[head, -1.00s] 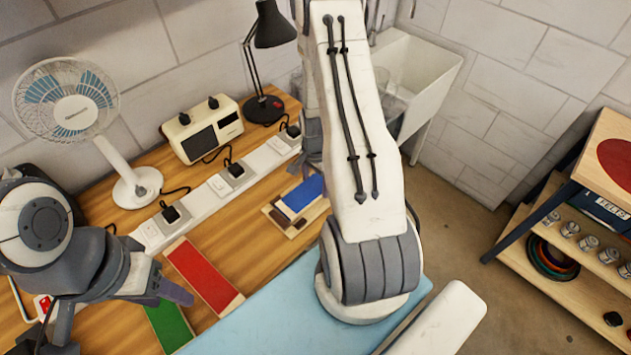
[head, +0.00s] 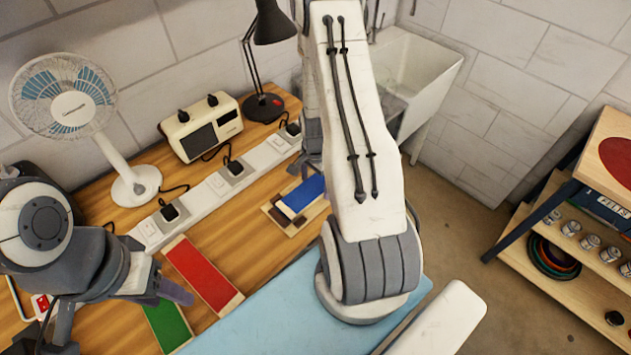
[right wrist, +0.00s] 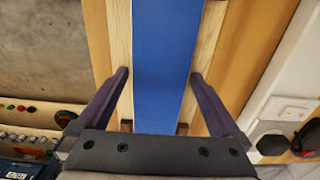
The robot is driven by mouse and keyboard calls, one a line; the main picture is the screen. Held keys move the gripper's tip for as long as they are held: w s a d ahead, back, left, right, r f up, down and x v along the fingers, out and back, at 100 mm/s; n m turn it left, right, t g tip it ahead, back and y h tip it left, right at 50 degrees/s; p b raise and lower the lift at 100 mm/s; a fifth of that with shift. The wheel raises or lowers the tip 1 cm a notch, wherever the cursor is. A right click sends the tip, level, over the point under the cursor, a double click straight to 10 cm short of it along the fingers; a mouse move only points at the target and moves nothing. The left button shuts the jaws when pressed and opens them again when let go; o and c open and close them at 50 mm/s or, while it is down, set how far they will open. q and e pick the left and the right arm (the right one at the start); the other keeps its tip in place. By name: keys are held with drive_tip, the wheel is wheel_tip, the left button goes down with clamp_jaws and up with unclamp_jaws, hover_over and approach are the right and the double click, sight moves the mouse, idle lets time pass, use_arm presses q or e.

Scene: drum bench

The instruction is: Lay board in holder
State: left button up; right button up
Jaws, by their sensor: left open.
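A blue board (head: 301,194) lies on a light wooden holder (head: 272,212) with dark brown blocks, near the middle of the bench. In the right wrist view the blue board (right wrist: 165,60) runs up between the fingers, with light wood (right wrist: 120,35) along both sides. My right gripper (right wrist: 159,75) is open there, one finger on each side of the board with gaps; contact cannot be told. My left gripper (head: 165,292) is open and empty beside a red board (head: 204,272) and above a green board (head: 168,325).
A white power strip (head: 215,185) with plugs and cables runs behind the boards. A fan (head: 135,185), a cream radio (head: 203,127) and a black lamp (head: 265,105) stand along the wall. A light blue mat (head: 260,315) covers the front. A shelf (head: 570,270) stands right.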

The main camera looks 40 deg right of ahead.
wheel_tip(320, 180, up, 10)
drive_tip(key=b, duration=0.2)
drive_tip(key=shift+r, duration=0.25)
drive_tip(key=shift+a, duration=0.1)
idle(0.6)
drive_tip(key=s+a+r+n+b, duration=0.1)
drive_tip(key=a+r+n, duration=0.2)
drive_tip(key=a+n, duration=0.45)
drive_tip(key=a+r+n+b, duration=0.1)
drive_tip(key=a+r+n, duration=0.25)
drive_tip(key=a, duration=0.75)
drive_tip(key=s+a+r+n+b, duration=0.1)
drive_tip(key=s+a+n, duration=0.5)
drive_tip(key=s, duration=0.1)
drive_tip(key=s+a+r+n+y+b, duration=0.1)
drive_tip(key=s+a+r+n, duration=0.1)
drive_tip(key=s+a+n, duration=0.4)
drive_tip(key=shift+s+r+n, duration=0.25)
drive_tip(key=shift+s+n, duration=0.55)
drive_tip(key=shift+s, duration=0.35)
